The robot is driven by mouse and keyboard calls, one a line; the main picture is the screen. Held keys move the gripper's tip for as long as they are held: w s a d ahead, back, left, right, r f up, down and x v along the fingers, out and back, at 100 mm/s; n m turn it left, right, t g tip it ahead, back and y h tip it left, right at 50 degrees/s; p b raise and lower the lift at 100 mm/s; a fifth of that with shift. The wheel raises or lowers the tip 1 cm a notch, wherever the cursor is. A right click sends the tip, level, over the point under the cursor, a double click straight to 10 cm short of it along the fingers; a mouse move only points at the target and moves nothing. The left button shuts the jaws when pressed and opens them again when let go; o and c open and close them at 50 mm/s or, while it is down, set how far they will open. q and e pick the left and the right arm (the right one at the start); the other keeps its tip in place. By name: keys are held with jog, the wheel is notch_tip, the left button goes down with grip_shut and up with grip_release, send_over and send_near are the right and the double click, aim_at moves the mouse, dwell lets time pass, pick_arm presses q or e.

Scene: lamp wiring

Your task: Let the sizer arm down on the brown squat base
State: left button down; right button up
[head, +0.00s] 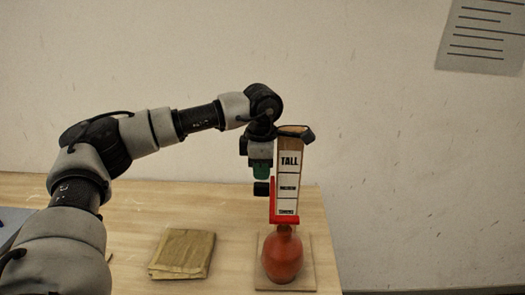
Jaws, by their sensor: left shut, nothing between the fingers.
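The sizer is an upright wooden post (289,150) with a white label strip marked TALL at the top and smaller words lower down. Its red sizer arm (285,220) is low on the post, level with the lowest label. The brown squat base (283,258), a reddish-brown rounded body with a short neck, stands in front of the post. The red arm appears at the top of its neck; I cannot tell whether they touch. My left gripper (262,188) is shut and empty, just left of the post near the red arm. My right gripper is out of view.
A board (304,276) lies under the base. A folded brown cloth or paper (182,254) lies left of it on the wooden table (226,230). The table's right edge is close beyond the board. A printed sheet (484,38) hangs on the wall.

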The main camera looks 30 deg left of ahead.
pick_arm(q)
notch_tip(320, 180, up, 14)
jog(key=p, duration=0.9)
jog(key=shift+r, duration=0.25)
